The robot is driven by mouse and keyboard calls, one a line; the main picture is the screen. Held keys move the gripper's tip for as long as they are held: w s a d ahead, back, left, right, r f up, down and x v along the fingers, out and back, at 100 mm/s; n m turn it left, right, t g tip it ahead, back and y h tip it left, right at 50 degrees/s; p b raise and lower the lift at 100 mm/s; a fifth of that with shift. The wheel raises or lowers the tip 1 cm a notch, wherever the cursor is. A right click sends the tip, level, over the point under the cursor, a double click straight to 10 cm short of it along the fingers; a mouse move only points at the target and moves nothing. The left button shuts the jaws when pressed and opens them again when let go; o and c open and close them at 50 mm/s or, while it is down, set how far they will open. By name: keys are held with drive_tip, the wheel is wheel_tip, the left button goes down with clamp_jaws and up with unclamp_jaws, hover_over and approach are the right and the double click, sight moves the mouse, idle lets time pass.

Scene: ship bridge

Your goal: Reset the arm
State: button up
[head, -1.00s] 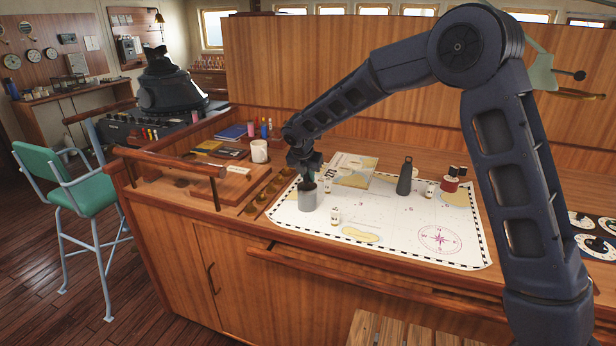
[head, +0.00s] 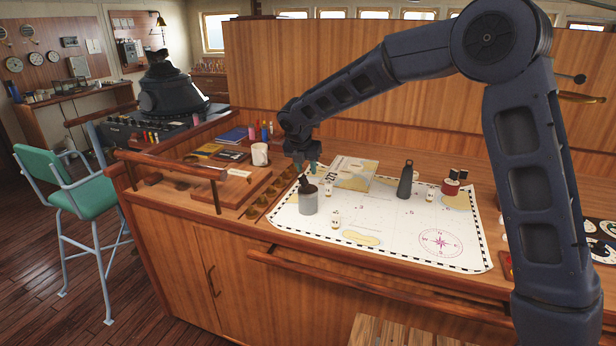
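My gripper (head: 307,168) is at the end of my dark arm, over the left part of the chart (head: 390,238). Its two fingertips look apart, with nothing visible between them. It is just above and behind a grey cup (head: 308,203) that stands upright on the chart. A dark object (head: 304,184) sticks up out of the cup's mouth, below the fingers. My arm reaches from the right side of the picture, bent high at the elbow and sloping down to the gripper.
A dark bottle (head: 405,180), red-and-black spools (head: 451,184) and small white figures (head: 334,217) stand on the chart. A white mug (head: 260,154) is to the left. A wooden partition (head: 300,80) rises behind the desk.

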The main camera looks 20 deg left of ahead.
drive_tip(key=shift+v, duration=2.8)
drive_tip(key=w+d+r+m, duration=0.1)
drive_tip(key=d+r+m, duration=0.35)
drive_tip(key=d, duration=0.85)
drive_tip(key=d+r+m, duration=0.2)
drive_tip(key=d+m, duration=0.5)
drive_tip(key=d, duration=0.5)
drive_tip(key=w+d+r+m, duration=0.1)
drive_tip(key=d+r+m, duration=0.35)
drive_tip(key=d, duration=0.85)
drive_tip(key=s+d+f+m, duration=0.3)
drive_tip(key=s+d+m, duration=0.6)
drive_tip(key=d+m, duration=0.1)
drive_tip(key=s+d+f+m, duration=0.3)
drive_tip(key=s+d+m, duration=0.6)
drive_tip(key=d, duration=0.4)
drive_tip(key=shift+s+f+m, duration=0.3)
drive_tip(key=shift+s+m, duration=0.05)
drive_tip(key=shift+m, duration=0.15)
drive_tip(key=shift+o, duration=0.2)
drive_tip(key=o, duration=0.4)
drive_tip(key=shift+c, duration=0.2)
